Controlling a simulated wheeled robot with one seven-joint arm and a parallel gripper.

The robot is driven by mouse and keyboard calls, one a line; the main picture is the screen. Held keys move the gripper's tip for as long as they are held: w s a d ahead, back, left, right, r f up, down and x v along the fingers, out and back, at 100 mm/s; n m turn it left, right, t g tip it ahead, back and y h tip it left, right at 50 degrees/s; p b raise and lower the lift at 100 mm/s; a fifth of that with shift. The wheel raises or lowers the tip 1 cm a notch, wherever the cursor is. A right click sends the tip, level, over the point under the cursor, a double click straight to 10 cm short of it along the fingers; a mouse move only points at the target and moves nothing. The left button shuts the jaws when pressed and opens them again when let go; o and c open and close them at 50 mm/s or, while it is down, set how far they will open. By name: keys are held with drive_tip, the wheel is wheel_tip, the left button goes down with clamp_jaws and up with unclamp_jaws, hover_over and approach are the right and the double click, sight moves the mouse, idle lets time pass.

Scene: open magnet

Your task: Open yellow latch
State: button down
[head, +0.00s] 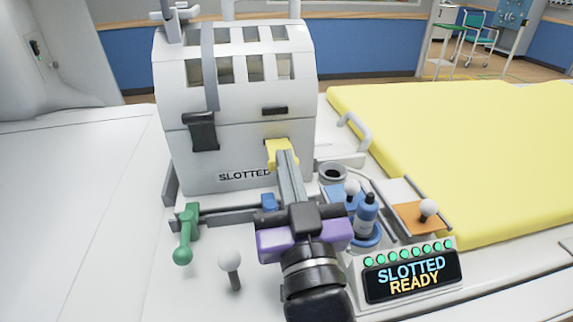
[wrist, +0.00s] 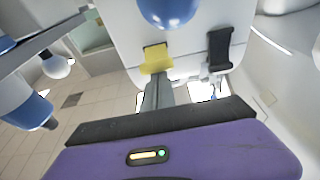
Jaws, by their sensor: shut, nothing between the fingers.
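The yellow latch (head: 279,152) is on the lower front of the white domed housing (head: 240,95), right of its middle. My gripper (head: 288,160) reaches forward with its fingers together, and their tips overlap the latch's lower part in the head view. In the wrist view the yellow latch (wrist: 156,59) sits just beyond the fingertips (wrist: 158,82). I cannot tell whether the fingers touch it. The fingers hide part of the latch in the head view.
A black latch (head: 202,131) is left on the housing. A green-handled lever (head: 184,240) and a white-knobbed lever (head: 230,262) stand in front.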

drive_tip(key=shift+s+f, duration=0.1)
drive_tip(key=v, duration=0.7)
drive_tip(key=shift+s+b, duration=0.3)
drive_tip(key=shift+b, duration=0.05)
drive_tip(key=shift+d+f, duration=0.1)
drive_tip(key=shift+d, duration=0.05)
